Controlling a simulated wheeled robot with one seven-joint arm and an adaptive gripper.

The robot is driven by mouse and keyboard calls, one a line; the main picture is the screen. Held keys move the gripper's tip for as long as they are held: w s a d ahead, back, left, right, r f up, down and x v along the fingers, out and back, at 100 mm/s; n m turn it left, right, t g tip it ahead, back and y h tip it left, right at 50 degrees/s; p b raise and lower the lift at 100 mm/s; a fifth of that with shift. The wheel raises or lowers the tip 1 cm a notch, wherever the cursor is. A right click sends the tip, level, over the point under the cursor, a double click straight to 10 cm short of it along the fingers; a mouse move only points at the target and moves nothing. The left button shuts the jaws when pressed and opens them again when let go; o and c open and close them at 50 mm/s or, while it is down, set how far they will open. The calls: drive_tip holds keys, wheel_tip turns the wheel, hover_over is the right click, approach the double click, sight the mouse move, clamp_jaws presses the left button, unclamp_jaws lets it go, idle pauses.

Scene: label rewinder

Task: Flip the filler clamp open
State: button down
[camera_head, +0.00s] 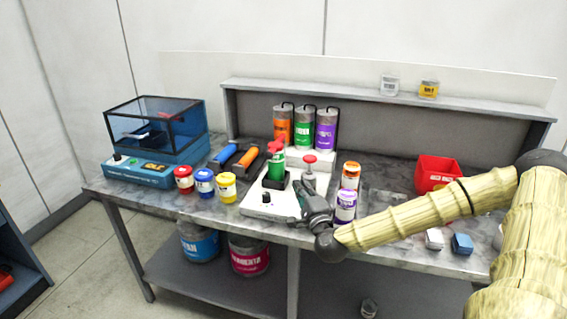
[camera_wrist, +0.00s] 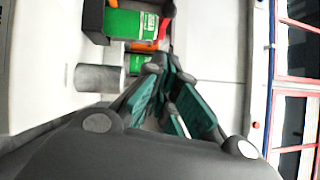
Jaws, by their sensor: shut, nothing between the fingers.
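The white filler base (camera_head: 262,207) stands near the front of the bench with a black knob on its face. A green container (camera_head: 275,172) sits in a dark holder on it, with a red part (camera_head: 277,146) above. A grey post with a red top (camera_head: 310,165) stands to its right. I cannot tell which red-topped part is the clamp. My gripper (camera_head: 303,190) is over the base's right side, below the post in the picture. In the wrist view my gripper (camera_wrist: 168,62) is shut and empty, near a grey cylinder (camera_wrist: 100,78) and the green container (camera_wrist: 130,22).
Orange, green and purple cans (camera_head: 304,128) stand behind the base. Red, blue and yellow jars (camera_head: 205,183) stand left. An orange-topped jar (camera_head: 351,176) and a purple jar (camera_head: 345,207) stand close right of my gripper. A red bin (camera_head: 437,170) is farther right.

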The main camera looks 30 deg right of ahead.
drive_tip(key=w+r+p, duration=0.2)
drive_tip(key=w+p, duration=0.3)
drive_tip(key=w, duration=0.8)
drive_tip(key=shift+d+p, duration=0.3)
drive_tip(key=shift+d, duration=0.1)
